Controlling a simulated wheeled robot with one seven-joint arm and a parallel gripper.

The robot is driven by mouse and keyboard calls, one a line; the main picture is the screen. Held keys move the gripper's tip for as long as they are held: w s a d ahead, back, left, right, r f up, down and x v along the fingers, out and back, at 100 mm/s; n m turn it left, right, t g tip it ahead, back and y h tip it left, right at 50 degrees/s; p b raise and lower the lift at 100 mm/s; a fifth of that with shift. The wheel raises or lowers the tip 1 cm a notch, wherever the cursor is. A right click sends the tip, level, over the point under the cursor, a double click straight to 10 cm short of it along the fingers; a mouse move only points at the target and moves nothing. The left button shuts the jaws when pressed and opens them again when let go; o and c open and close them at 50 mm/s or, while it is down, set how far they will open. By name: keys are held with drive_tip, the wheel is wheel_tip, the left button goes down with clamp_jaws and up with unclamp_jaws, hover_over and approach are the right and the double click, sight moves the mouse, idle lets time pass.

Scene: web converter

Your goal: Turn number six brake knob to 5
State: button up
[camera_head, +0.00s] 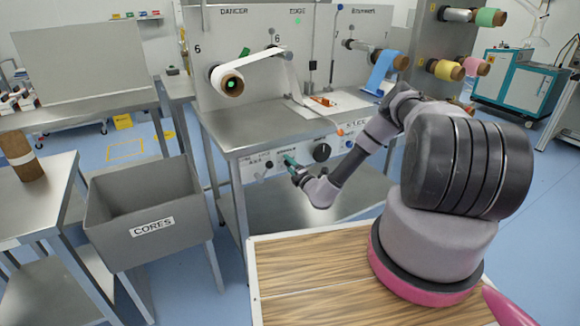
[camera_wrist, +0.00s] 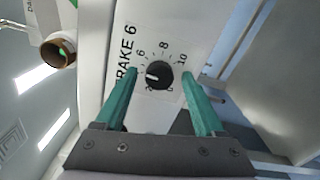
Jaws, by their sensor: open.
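The number six brake knob (camera_wrist: 160,75) is round and black on a white dial in the wrist view, beside the label "BRAKE 6" (camera_wrist: 127,55). Its short white mark points left, on the low-number side below the 6; the exact value is hard to read. My gripper (camera_wrist: 161,72) has its two green fingers apart, one on each side of the knob in the picture, with a gap on both sides. I cannot tell how far the tips are from the panel. In the head view my gripper (camera_head: 289,161) is at the panel under the bench and hides the knob.
A larger black knob (camera_head: 322,152) sits right of my gripper on the same panel. The steel bench top (camera_head: 250,128) juts out above the panel. A grey CORES bin (camera_head: 150,195) stands to the left. A roll of white web (camera_head: 228,82) hangs above.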

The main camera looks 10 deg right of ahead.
drive_tip(key=shift+s, duration=0.1)
drive_tip(key=v, duration=1)
drive_tip(key=shift+s, duration=0.3)
drive_tip(key=shift+d+r, duration=0.1)
drive_tip(key=shift+r, duration=0.05)
